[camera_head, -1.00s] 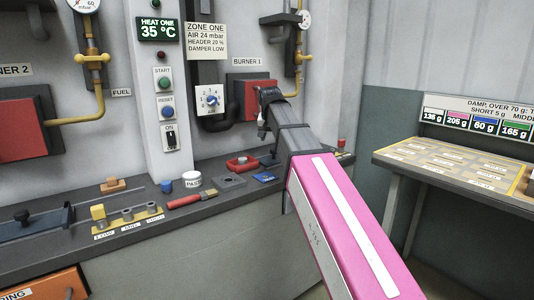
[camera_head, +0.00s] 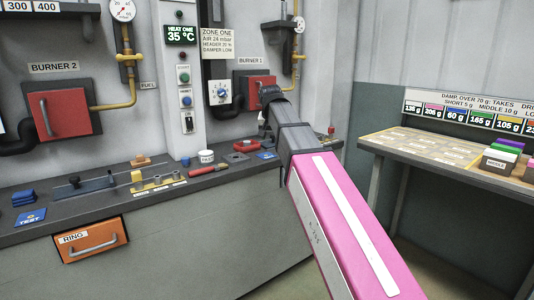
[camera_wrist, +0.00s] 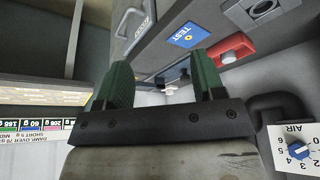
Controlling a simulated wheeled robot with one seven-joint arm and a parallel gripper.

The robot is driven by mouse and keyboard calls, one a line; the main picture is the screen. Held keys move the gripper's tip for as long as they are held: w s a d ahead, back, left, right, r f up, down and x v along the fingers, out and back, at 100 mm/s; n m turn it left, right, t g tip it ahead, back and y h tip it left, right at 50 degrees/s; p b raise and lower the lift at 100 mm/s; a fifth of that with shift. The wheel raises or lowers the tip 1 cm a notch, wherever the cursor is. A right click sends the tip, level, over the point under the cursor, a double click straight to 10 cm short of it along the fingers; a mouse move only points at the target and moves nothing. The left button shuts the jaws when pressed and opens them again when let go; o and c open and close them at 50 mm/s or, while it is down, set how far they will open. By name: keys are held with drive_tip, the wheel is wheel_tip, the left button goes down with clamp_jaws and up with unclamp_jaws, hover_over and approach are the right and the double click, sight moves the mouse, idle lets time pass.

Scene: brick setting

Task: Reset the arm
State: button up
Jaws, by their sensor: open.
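My arm, with its pink forearm, reaches up from the lower right of the head view. My gripper (camera_head: 266,98) is at its far end, above the counter (camera_head: 160,225) and in front of the red burner 1 door (camera_head: 259,88) as seen from the head. Contact with the door cannot be told. In the wrist view my gripper (camera_wrist: 163,82) has two green fingers set wide apart, open, with nothing held between them.
The counter carries a red-handled tool (camera_head: 208,169), a white pot (camera_head: 206,157) and a blue test card (camera_head: 30,217). An orange drawer (camera_head: 92,240) is below. A table (camera_head: 430,165) with coloured blocks (camera_head: 503,153) stands right. Floor is clear between them.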

drive_tip(key=s+d+f+g, duration=0.1)
drive_tip(key=s+d+f, duration=0.15)
drive_tip(key=f, duration=0.55)
drive_tip(key=s+d+f+n, duration=0.15)
drive_tip(key=d+f, duration=0.25)
drive_tip(key=f, duration=0.5)
drive_tip(key=s+d+f+m+g, duration=0.1)
drive_tip(key=s+d+f, duration=0.2)
drive_tip(key=f, duration=0.5)
drive_tip(key=s+d+f+g, duration=0.1)
drive_tip(key=s+d+f, duration=0.2)
drive_tip(key=s+f, duration=0.4)
drive_tip(key=s+d+f+n+g, duration=0.1)
drive_tip(key=s+d+f, duration=0.3)
drive_tip(key=s+f, duration=0.3)
wheel_tip(320, 180, down, 6)
drive_tip(key=shift+s+d+r+y, duration=0.15)
drive_tip(key=shift+s+d+y, duration=0.05)
drive_tip(key=shift+s+y, duration=0.15)
